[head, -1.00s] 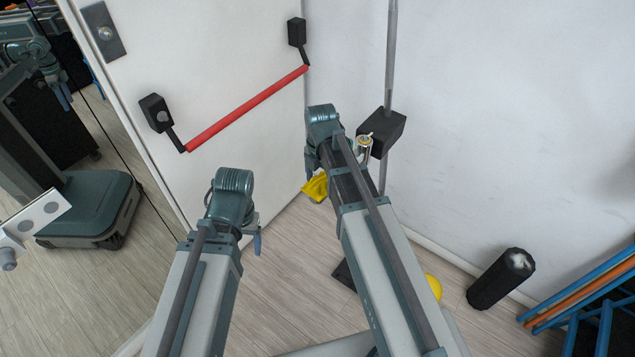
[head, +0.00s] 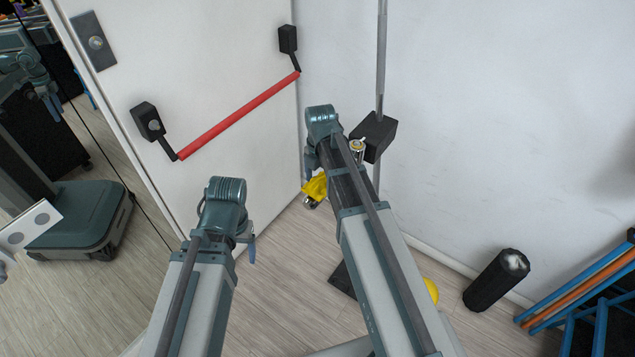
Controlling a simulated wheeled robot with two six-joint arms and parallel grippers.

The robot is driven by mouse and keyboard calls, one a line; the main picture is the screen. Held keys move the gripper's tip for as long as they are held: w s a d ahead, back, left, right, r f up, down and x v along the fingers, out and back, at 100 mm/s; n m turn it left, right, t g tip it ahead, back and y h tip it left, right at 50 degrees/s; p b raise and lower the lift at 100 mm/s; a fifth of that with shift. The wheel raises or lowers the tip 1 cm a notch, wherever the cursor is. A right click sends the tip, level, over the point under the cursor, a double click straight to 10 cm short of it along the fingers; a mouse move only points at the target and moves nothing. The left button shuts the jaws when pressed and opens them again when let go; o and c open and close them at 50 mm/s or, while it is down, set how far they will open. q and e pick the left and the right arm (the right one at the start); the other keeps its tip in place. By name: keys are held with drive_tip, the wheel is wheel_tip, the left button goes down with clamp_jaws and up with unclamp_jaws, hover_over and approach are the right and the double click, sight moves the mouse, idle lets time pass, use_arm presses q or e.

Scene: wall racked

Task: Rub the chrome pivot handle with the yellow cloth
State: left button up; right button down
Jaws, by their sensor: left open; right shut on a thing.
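The yellow cloth (head: 317,186) hangs bunched low in front of the corner where the white door meets the wall. My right gripper (head: 313,190) is shut on it, its fingers mostly hidden by its own arm and the cloth. A small shiny metal part shows under the cloth; I cannot tell whether it belongs to the gripper or the handle. A chrome piece with a brassy end, seemingly the pivot handle (head: 357,150), shows beside the black block on the vertical pole; my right forearm hides its rest. My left gripper (head: 248,243) is open and empty above the floor.
A red push bar (head: 238,115) crosses the white door on the left. The black block (head: 376,134) sits on the wall-side pole. A black roller (head: 497,281), a yellow round object (head: 431,290) and a blue rack (head: 590,305) stand right.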

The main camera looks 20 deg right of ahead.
sight(314, 185)
drive_tip(key=shift+w+d, duration=0.1)
drive_tip(key=shift+w+d+r, duration=0.1)
drive_tip(key=shift+w+d, duration=0.35)
drive_tip(key=shift+d, duration=0.1)
drive_tip(key=shift+w+d+r, duration=0.1)
drive_tip(key=shift+r, duration=0.05)
drive_tip(key=shift+s+a+p, duration=0.35)
drive_tip(key=shift+s+a, duration=0.7)
drive_tip(key=shift+a, duration=0.25)
drive_tip(key=shift+s+a, duration=0.1)
drive_tip(key=shift+s+a+f, duration=0.2)
drive_tip(key=shift+s+a, duration=0.2)
drive_tip(key=shift+a, duration=0.15)
